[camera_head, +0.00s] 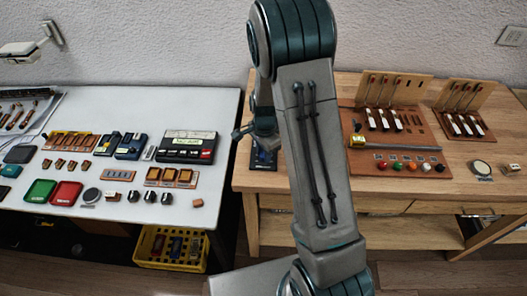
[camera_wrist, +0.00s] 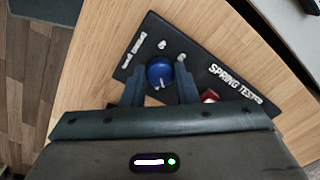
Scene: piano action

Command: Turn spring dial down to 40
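The spring tester (camera_wrist: 215,84) is a black panel with white lettering "SPRING TEST…" on the wooden bench, seen in the wrist view. Its blue round dial (camera_wrist: 160,70) has a small white mark near its lower edge. My gripper (camera_wrist: 160,82) has one dark finger on each side of the dial, and both appear to touch it. A number on the scale is too small to read. In the head view my arm hides most of the tester (camera_head: 263,160), with only a dark, bluish part showing beside it.
A red part (camera_wrist: 209,96) sits on the panel right of the dial, and small metal posts (camera_wrist: 162,44) stand beyond it. Right of my arm, the wooden bench (camera_head: 440,190) holds hammer-action racks (camera_head: 395,120). A white table (camera_head: 60,222) with parts and trays stands left.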

